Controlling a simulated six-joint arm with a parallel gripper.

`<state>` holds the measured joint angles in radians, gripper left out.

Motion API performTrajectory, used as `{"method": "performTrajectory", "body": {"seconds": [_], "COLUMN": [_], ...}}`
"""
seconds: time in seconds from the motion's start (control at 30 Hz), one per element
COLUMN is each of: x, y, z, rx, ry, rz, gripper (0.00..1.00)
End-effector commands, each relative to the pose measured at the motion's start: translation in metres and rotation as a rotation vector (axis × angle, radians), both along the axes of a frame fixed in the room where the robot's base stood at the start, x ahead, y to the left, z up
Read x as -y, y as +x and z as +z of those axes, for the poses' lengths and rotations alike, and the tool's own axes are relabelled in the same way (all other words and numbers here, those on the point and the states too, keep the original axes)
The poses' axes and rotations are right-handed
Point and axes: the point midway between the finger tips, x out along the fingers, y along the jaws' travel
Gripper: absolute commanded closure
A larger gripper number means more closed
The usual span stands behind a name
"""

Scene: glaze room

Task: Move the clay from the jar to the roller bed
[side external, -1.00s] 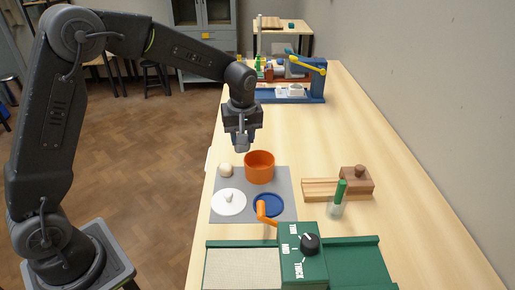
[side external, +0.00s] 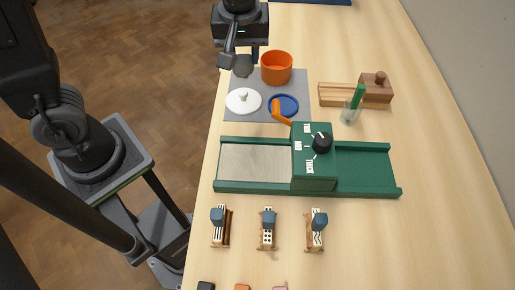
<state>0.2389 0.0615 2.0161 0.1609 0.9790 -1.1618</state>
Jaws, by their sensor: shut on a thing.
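My gripper (side external: 241,57) is at the top of the view, shut on a dark grey ball of clay (side external: 243,67). It is just left of the open orange jar (side external: 277,68) in the picture; its exact height cannot be told. The jar stands on a grey mat (side external: 257,114), and its inside is only partly seen. The green roller (side external: 313,172) lies nearer the camera. Its bed has a bare beige surface (side external: 254,163) on the left and a green surface (side external: 361,166) on the right.
A white knobbed lid (side external: 243,101) and a blue round piece (side external: 288,103) lie on the mat. Several small stamps (side external: 267,229) stand in front.

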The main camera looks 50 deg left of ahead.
Motion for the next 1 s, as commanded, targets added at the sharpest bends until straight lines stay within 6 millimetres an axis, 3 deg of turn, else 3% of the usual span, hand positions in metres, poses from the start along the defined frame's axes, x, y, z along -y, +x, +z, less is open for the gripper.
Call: {"method": "performTrajectory", "body": {"seconds": [0.1, 0.23, 0.37, 0.73, 1.0], "x": [0.019, 0.029, 0.046, 0.122, 0.142], "y": [-0.03, -0.046, -0.054, -0.07, -0.074], "z": [0.002, 0.001, -0.009, -0.056, -0.071], "rx": [0.007, 0.007, 0.005, 0.005, 0.007], "ry": [-0.001, -0.001, 0.0, 0.001, -0.001], "rz": [-0.037, -0.056, -0.063, -0.062, -0.056], "gripper": [1.0, 1.0, 1.0, 1.0, 1.0]}}
